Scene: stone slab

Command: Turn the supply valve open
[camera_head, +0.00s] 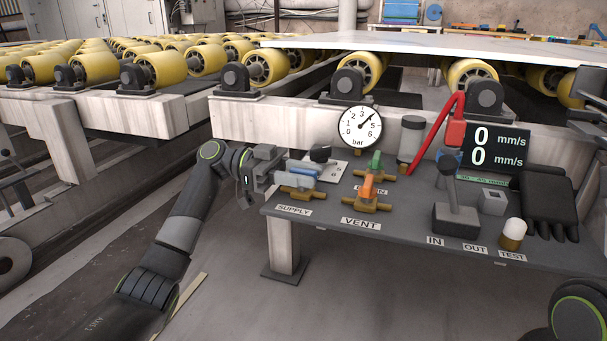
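The supply valve has a blue lever (294,179) above a brass body (300,194), behind the SUPPLY label at the left front of the grey panel. The lever lies roughly level, sideways across the picture. My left gripper (273,174) reaches in from the left at the lever's left end. Its fingers overlap the lever in the view, so whether they grip it or are only beside it is unclear. The round bar gauge (360,128) has its needle up and right, near 4.
An orange-handled vent valve (367,188) and a green-handled valve (375,162) stand just right. A black knob (320,154) is behind. The lever box (456,218), test button (513,232), black gloves (550,203) and speed display (495,149) are farther right.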

